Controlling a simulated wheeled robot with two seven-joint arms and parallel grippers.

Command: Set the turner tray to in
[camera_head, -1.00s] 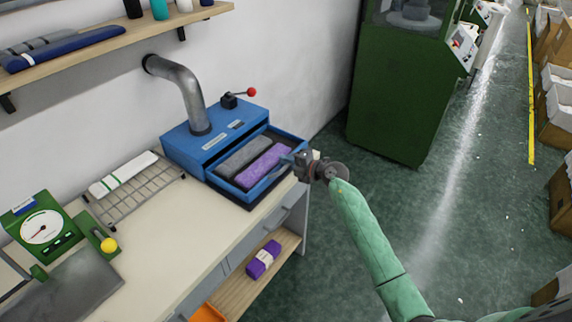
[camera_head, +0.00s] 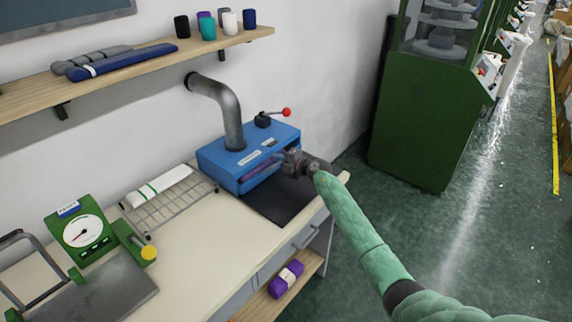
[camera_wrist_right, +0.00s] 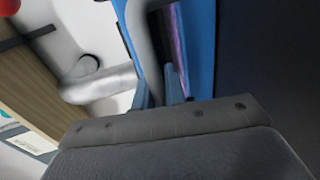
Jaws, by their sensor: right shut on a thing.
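The turner is a blue box (camera_head: 225,157) with a grey pipe on top, at the back of the table. Its blue tray sits mostly inside the box. A narrow strip of purple knit (camera_head: 258,171) shows at the front opening, and a purple strip also shows beside blue surfaces in the right wrist view (camera_wrist_right: 179,60). My right gripper (camera_head: 281,158) is at the tray's front, shut on the tray's handle; the contact is partly hidden by the gripper. In the right wrist view its fingers (camera_wrist_right: 158,92) stand either side of a grey bar. My left gripper is out of view.
A dark mat (camera_head: 283,203) lies bare in front of the turner. A wire rack (camera_head: 172,208) with a white roll and a green scale (camera_head: 82,232) stand to the left. A red-knobbed lever (camera_head: 286,112) tops the turner. A shelf (camera_head: 120,85) hangs above.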

